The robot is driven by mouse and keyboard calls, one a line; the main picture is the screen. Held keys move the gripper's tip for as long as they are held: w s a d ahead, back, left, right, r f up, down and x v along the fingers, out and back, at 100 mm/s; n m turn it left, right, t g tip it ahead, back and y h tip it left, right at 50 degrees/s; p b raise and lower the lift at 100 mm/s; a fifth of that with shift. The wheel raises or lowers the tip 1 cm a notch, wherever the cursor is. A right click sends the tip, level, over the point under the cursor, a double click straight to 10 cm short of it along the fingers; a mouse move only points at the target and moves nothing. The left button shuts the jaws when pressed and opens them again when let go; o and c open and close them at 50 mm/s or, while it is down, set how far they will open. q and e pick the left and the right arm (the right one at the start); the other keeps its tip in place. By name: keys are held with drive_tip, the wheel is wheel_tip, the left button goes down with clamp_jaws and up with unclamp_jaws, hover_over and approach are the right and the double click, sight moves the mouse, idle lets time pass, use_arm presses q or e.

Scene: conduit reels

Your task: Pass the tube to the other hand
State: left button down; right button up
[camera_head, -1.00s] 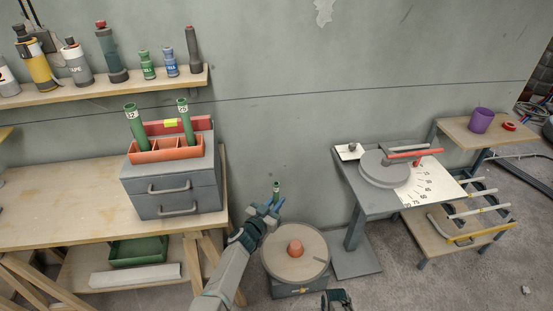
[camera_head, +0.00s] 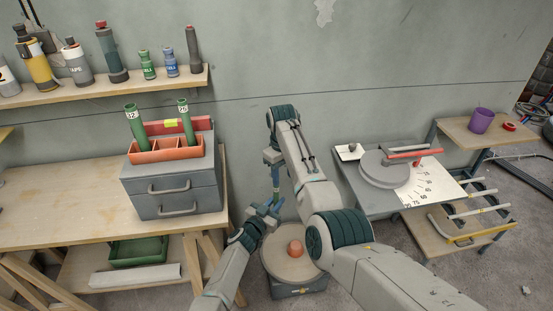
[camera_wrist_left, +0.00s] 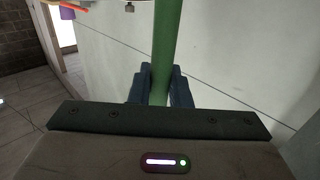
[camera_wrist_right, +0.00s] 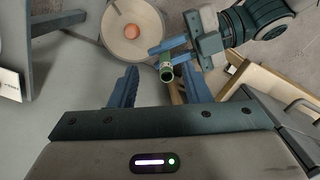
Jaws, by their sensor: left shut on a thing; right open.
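The green tube (camera_wrist_left: 166,38) stands between the fingers of my left gripper (camera_wrist_left: 158,82), which is shut on it. In the head view my left gripper (camera_head: 264,210) is low in front of the wall, and the tube is mostly hidden by my right arm. In the right wrist view the tube's open upper end (camera_wrist_right: 166,74) faces the camera, with the left gripper's blue fingers around the tube farther down. My right gripper (camera_wrist_right: 157,78) is open, one finger on either side of the tube's end. In the head view it points down above my left gripper.
Two other green tubes (camera_head: 137,132) stand in an orange tray (camera_head: 150,156) on a grey drawer unit (camera_head: 170,190). A round reel (camera_head: 283,268) with an orange centre is below the grippers. A grey bending table (camera_head: 378,195) stands to the right.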

wheel_tip(320, 180, up, 4)
drive_tip(key=w+a+n, duration=0.1)
drive_tip(key=a, duration=0.1)
wheel_tip(320, 180, down, 11)
drive_tip(key=shift+f, duration=0.2)
idle(0.3)
drive_tip(key=shift+w, duration=0.1)
clamp_jaws()
use_arm(q)
drive_tip(key=c, duration=1.3)
unclamp_jaws()
